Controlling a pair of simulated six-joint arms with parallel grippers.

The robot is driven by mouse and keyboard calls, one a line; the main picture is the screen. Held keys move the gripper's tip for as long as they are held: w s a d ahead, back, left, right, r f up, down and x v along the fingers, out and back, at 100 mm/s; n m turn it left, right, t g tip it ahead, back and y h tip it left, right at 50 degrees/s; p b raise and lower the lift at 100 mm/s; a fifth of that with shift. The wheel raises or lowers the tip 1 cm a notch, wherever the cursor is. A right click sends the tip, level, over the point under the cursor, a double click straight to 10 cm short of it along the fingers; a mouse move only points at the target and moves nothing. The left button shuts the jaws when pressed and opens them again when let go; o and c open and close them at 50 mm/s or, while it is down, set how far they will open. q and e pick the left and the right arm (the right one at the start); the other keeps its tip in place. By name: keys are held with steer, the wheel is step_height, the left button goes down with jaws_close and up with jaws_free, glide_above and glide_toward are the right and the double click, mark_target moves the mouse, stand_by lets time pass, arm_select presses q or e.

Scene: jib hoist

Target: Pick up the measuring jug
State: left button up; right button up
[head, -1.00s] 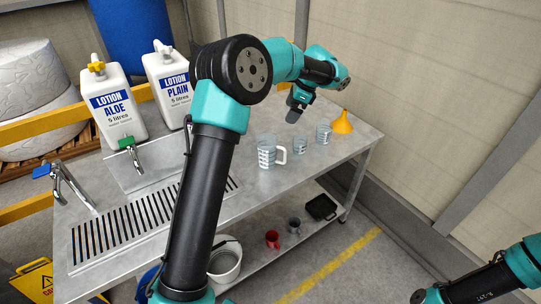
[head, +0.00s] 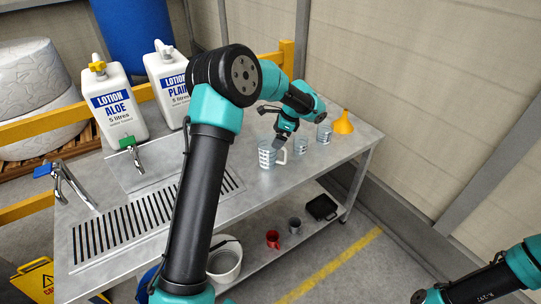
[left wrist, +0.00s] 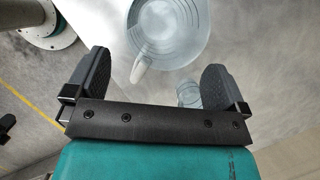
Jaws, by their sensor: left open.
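The clear measuring jug (head: 265,158), with printed marks and a pale handle on its right, stands upright on the metal bench. My left gripper (head: 282,139) is open and empty, just above and behind the jug's handle side in the head view. In the left wrist view the jug (left wrist: 170,35) is at the top centre, seen from above, with its handle pointing down between the spread fingers of the gripper (left wrist: 155,78). I see no contact with the jug.
Two smaller clear beakers (head: 300,146) (head: 324,134) and an orange funnel (head: 342,123) stand right of the jug. Lotion containers (head: 117,105) (head: 172,85) and taps (head: 135,155) are at left.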

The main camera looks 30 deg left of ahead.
mark_target(272, 140)
arm_select(q)
steer(key=shift+f, duration=0.1)
steer(key=x, duration=0.5)
steer(key=shift+w+a, duration=0.15)
steer(key=shift+a, duration=0.05)
steer(key=shift+c, duration=0.2)
stand_by(0.3)
steer(key=c, duration=1)
steer(key=shift+r, duration=1.85)
steer(key=s+d, duration=0.2)
steer(key=s, duration=0.2)
steer(key=s+d+r, duration=0.1)
steer(key=s+d, duration=0.2)
steer(key=s, duration=0.2)
steer(key=s+d, duration=0.3)
steer(key=s, duration=0.1)
steer(key=shift+s+d+r, duration=0.1)
steer(key=shift+s+r, duration=0.05)
steer(key=shift+s, duration=0.25)
